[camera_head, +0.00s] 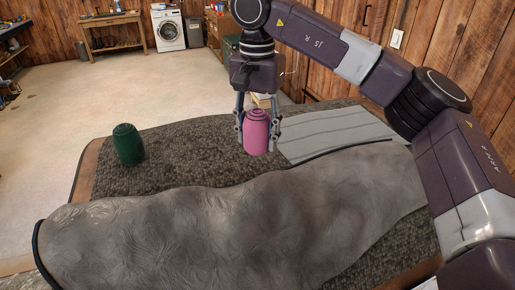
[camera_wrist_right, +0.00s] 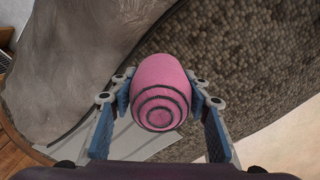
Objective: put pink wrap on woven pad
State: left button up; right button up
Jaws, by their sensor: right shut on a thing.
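The pink wrap (camera_head: 257,133) is a short upright roll between the fingers of my right gripper (camera_head: 257,128). The right gripper points down and is shut on it. The right wrist view shows the wrap's ringed end (camera_wrist_right: 161,105) between the two fingers (camera_wrist_right: 162,110). I cannot tell whether its base touches the surface below. A light grey pad with lengthwise seams (camera_head: 335,130) lies flat just right of the wrap; it also shows in the wrist view (camera_wrist_right: 135,140). My left gripper is not in view.
A dark nubby covering (camera_head: 190,165) lies over the table. A green wrap (camera_head: 128,144) stands on its left part. A large wrinkled grey cover (camera_head: 200,235) fills the front. The covering is clear between the two wraps. A wooden wall (camera_head: 440,50) rises behind on the right.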

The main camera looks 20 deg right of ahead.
aim_at(257, 152)
jog(key=shift+s+f, duration=0.15)
jog(key=shift+f, duration=0.05)
notch_tip(257, 152, down, 4)
jog(key=shift+r+p, duration=0.25)
jog(key=shift+p, duration=0.4)
jog(key=shift+w+f, duration=0.25)
jog(key=shift+f, duration=0.1)
jog(key=shift+s, duration=0.1)
jog(key=shift+f, duration=0.15)
jog(key=o, duration=1.2)
